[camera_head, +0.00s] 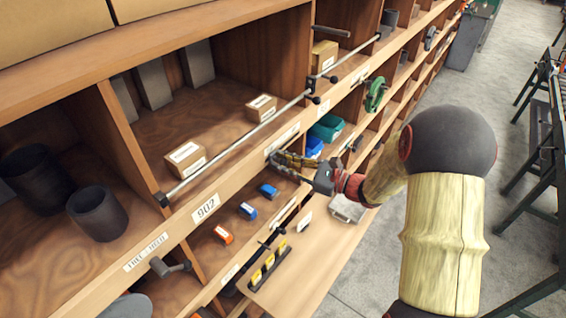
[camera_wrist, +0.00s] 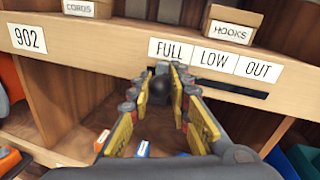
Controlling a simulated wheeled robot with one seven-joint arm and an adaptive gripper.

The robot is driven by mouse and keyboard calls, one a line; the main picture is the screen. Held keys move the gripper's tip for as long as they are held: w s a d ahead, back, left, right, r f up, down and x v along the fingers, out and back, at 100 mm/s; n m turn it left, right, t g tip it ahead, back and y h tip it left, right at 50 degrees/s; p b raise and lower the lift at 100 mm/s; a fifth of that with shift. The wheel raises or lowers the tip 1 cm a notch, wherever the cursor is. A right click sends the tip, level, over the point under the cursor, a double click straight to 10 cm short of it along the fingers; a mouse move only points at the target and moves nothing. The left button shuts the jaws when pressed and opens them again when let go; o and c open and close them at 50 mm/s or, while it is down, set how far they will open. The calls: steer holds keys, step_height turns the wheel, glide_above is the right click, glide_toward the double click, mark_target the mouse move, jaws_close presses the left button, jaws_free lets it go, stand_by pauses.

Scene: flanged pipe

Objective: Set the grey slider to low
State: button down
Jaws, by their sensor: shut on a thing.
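The grey slider's dark knob (camera_wrist: 160,86) is at the left end of a dark slot (camera_wrist: 235,89) in the wooden shelf edge, below the FULL label (camera_wrist: 171,50). The LOW label (camera_wrist: 214,59) and OUT label (camera_wrist: 257,69) follow to the right. In the wrist view my gripper (camera_wrist: 166,80) has its fingers on both sides of the knob and is shut on it. The fingers hide part of the knob. In the head view my gripper (camera_head: 277,159) reaches the shelf edge from the right, and the knob cannot be made out there.
A HOOKS box (camera_wrist: 231,25) stands above the labels. A thin metal rail (camera_head: 240,136) runs along the shelf front above my gripper. Blue and teal bins (camera_head: 326,128) sit in the lower shelf to the right. A green wheel (camera_head: 375,94) sticks out farther along.

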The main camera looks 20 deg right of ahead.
steer(key=w+d, duration=0.1)
steer(key=w+d+b, duration=0.1)
steer(key=d, duration=0.1)
steer(key=w+d+b, duration=0.1)
steer(key=d, duration=0.1)
steer(key=shift+w, duration=0.4)
steer(key=shift+s+a, duration=0.15)
steer(key=c, duration=1.6)
jaws_free()
steer(key=v, duration=1.2)
